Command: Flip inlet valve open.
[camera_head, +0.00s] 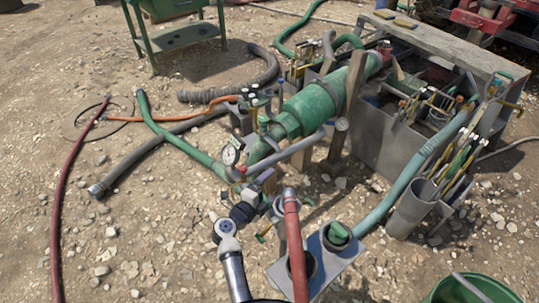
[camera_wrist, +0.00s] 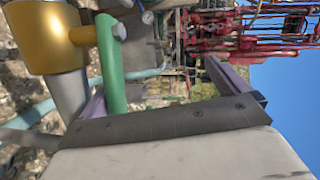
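In the wrist view a brass-coloured valve body (camera_wrist: 48,38) on a grey pipe is at the upper left. A green bar-shaped handle (camera_wrist: 108,62) extends downward in the picture beside it. My gripper (camera_wrist: 165,85) has its two purple-grey fingers apart, one near the green handle and one to the right. The handle overlaps the left finger; I cannot tell whether they touch. Nothing is seen clamped between the fingers. In the head view my gripper (camera_head: 267,180) is among the pipe fittings just below the pressure gauge (camera_head: 231,156); my wrist partly hides the valve area there.
A large green cylinder (camera_head: 314,104) lies behind the fittings. A red hose (camera_head: 294,245) rises close to the right of my arm. A grey tool-filled tank (camera_head: 375,145) stands right, a green bucket (camera_head: 470,290) lower right. Gravel on the left is mostly open, with hoses (camera_head: 55,210) lying across it.

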